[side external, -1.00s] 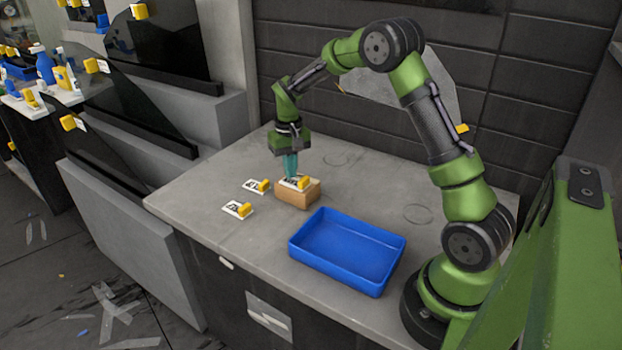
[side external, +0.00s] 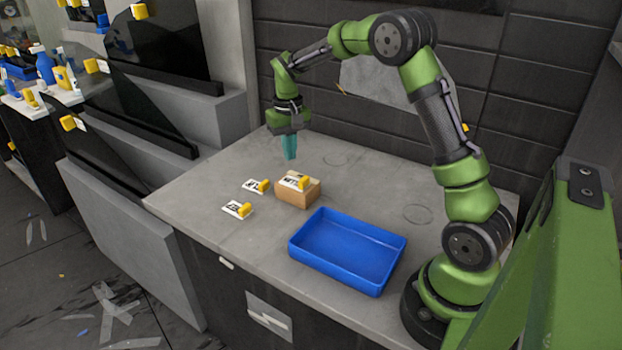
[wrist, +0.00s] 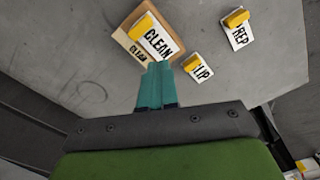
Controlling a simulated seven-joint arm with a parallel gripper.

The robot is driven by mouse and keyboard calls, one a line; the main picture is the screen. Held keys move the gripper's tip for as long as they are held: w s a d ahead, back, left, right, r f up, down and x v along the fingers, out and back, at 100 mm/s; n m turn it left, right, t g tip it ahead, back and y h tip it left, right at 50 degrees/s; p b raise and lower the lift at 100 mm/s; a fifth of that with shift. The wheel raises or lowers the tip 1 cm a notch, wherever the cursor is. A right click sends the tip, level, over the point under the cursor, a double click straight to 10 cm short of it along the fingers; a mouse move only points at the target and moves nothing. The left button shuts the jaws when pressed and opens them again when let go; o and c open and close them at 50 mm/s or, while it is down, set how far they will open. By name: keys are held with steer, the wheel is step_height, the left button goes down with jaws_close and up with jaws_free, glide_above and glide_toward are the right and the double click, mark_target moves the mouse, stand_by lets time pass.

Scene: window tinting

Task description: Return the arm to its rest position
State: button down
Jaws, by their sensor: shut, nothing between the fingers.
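My gripper (side external: 289,148) hangs above the grey table, its teal fingers shut and empty. In the wrist view the fingers (wrist: 157,84) are together and point toward a wooden block. The wooden block (side external: 297,196) stands on the table with a white card (side external: 294,181) on top, which carries a yellow clip. In the wrist view this card (wrist: 161,43) reads "CLEAN", and the block's own edge (wrist: 135,50) bears the same word. My fingers are clear of the card and block.
Two more clipped cards lie on the table left of the block, "LIP" (wrist: 202,72) and "REP" (wrist: 240,36). An empty blue tray (side external: 347,252) stands in front of the block. The table's back (side external: 375,178) is clear. A dark tiled wall (side external: 540,90) rises behind.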

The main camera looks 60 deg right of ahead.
steer(key=shift+f, duration=0.15)
steer(key=shift+s+a+f, duration=0.3)
steer(key=shift+s+f, duration=0.05)
steer(key=shift+s, duration=0.15)
steer(key=s+a+r+n+t+y, duration=0.1)
steer(key=s+a+r+t, duration=0.2)
steer(key=s+a+r, duration=0.3)
steer(key=s+a+r+n+t+y, duration=0.1)
steer(key=s+a+r+t, duration=0.3)
steer(key=s+a+r, duration=0.3)
steer(key=s+a, duration=0.3)
steer(key=s, duration=0.4)
steer(key=shift+s+a+r, duration=0.15)
steer(key=shift+s+a, duration=0.15)
steer(key=shift+s, duration=0.05)
